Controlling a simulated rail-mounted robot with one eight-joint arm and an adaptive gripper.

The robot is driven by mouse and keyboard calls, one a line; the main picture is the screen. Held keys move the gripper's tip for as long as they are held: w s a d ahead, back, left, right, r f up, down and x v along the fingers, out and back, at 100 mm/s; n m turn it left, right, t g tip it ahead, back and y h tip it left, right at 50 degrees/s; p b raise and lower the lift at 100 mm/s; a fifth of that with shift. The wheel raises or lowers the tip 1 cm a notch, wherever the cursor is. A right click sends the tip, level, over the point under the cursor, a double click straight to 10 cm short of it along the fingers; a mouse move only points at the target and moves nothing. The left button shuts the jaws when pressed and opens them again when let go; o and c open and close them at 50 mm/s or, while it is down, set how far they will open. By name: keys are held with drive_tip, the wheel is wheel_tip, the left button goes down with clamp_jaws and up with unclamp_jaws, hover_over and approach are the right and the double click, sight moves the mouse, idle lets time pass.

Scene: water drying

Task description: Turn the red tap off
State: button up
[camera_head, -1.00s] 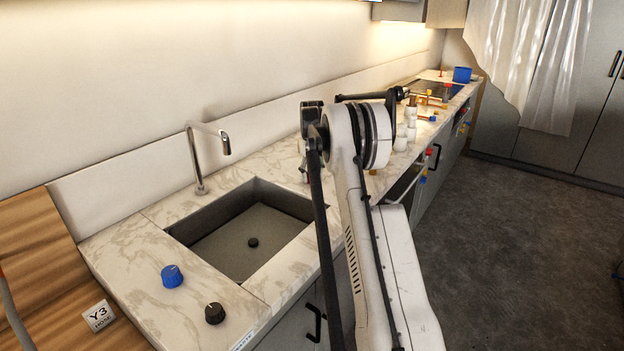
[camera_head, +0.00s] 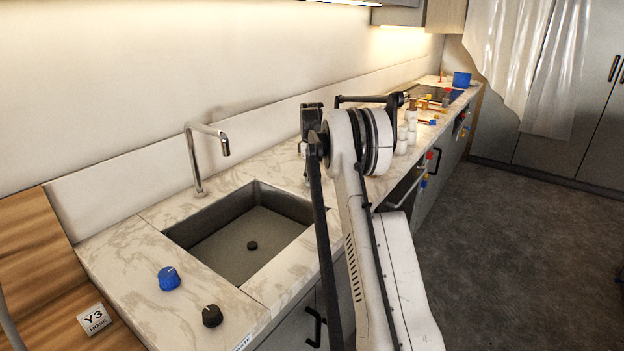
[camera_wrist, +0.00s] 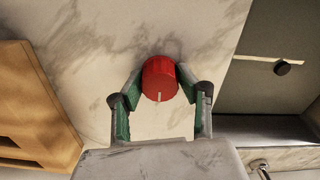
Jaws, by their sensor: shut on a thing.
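The red tap is a round red knob (camera_wrist: 160,78) with a pale line on its front edge, seen in the wrist view on a marbled white counter. My gripper (camera_wrist: 160,86) has its two green-padded fingers on either side of the knob and is shut on it. The line points towards the bottom of the wrist view. I do not see the red tap in the head view. Whether water runs cannot be told.
In the head view a sink (camera_head: 215,243) with a chrome spout (camera_head: 193,165) lies left of my arm. A blue knob (camera_head: 169,279) and a black knob (camera_head: 212,316) stand in front of it. Wood (camera_wrist: 35,105) is at left in the wrist view.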

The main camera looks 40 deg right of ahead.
idle(0.5)
drive_tip(key=o, duration=1.1)
drive_tip(key=shift+o, duration=0.2)
wheel_tip(320, 180, up, 12)
